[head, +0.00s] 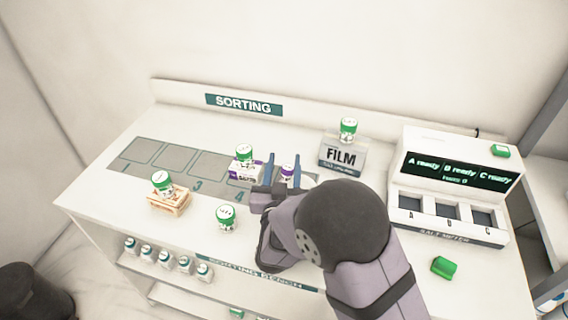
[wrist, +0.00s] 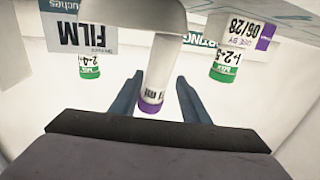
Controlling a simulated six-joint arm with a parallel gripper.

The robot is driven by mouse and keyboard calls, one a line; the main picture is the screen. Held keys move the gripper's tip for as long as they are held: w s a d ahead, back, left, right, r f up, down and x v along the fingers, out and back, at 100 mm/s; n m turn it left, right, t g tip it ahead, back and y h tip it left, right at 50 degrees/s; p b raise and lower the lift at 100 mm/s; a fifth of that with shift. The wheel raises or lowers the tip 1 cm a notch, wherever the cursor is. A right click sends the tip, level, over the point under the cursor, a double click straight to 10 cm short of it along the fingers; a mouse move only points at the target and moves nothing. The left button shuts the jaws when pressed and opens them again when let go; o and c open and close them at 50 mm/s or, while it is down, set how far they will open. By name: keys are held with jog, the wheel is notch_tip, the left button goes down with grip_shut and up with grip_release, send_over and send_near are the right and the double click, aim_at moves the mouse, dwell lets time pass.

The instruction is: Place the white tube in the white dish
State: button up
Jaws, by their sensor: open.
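The white tube with a purple cap (wrist: 157,75) shows in the wrist view, which is upside down, between my two blue fingers with gaps on both sides. In the head view only its purple-and-white top (head: 287,171) shows between the fingers. My gripper (head: 284,160) is open over the bench; its fingers also show in the wrist view (wrist: 160,78). A pale rounded shape (wrist: 135,14) at the tube's far end may be the white dish, but I cannot tell whether the tube stands in it or behind it. My arm hides this spot in the head view.
A green-lidded jar stands on a purple-marked box (head: 240,174) just left of my gripper. Another sits on a wooden crate (head: 169,204), one on the bench (head: 226,218), one on the FILM box (head: 342,155). A machine (head: 450,190) and green block (head: 444,267) stand right.

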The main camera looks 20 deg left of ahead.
jog(key=s+d+b, duration=0.2)
jog(key=s, duration=0.9)
jog(key=shift+s+d+r, duration=0.15)
jog(key=shift+s+d, duration=0.05)
jog(key=shift+s, duration=0.2)
